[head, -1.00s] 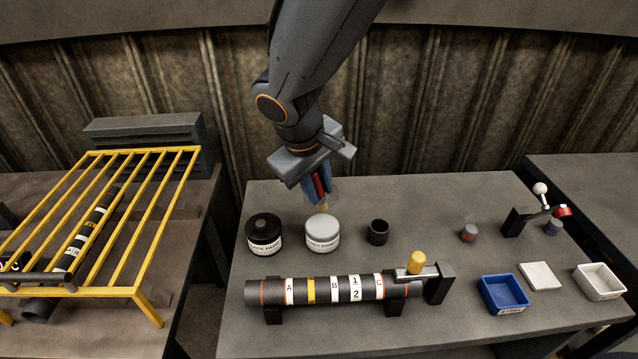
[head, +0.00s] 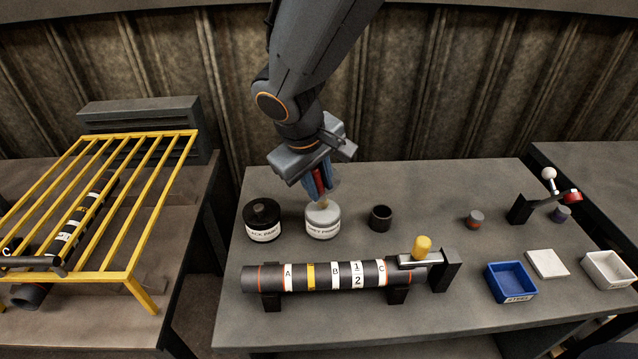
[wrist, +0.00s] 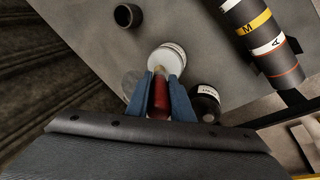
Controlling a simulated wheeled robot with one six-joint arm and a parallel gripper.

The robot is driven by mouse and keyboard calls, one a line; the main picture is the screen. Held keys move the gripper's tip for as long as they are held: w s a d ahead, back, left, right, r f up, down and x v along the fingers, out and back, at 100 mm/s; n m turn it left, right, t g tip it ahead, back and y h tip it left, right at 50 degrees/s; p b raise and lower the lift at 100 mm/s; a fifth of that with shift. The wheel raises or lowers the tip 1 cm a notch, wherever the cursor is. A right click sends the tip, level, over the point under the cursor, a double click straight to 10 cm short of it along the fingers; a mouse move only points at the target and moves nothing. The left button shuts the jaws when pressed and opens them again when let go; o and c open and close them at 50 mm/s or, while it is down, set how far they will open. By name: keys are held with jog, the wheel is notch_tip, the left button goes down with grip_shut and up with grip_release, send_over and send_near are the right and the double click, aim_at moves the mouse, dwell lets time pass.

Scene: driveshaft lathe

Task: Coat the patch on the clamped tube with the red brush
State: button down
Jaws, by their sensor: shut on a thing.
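My gripper (head: 318,187) is shut on the red brush (head: 319,180), whose handle also shows between the blue fingers in the wrist view (wrist: 159,97). The brush points down at the pale-topped paint can (head: 322,220); its pale tip meets the can's top in the head view, but I cannot tell whether it touches. The clamped tube (head: 318,276) is dark and lies level on two supports at the front, with white bands and a yellow band (head: 311,276). A clamp with a yellow knob (head: 422,246) holds its right end. I cannot make out the patch for sure.
A black paint can (head: 262,221) stands left of the pale one, and a dark cup (head: 380,218) right of it. A blue bin (head: 511,282), a white pad (head: 547,264) and a white tray (head: 606,270) lie at right. A yellow rack (head: 118,207) stands left.

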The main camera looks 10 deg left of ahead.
jog(key=shift+f+b, duration=0.5)
jog(key=shift+f, duration=0.1)
dwell(1.5)
jog(key=shift+r+p, duration=3)
jog(key=shift+r, duration=0.55)
jog(key=shift+s, duration=0.1)
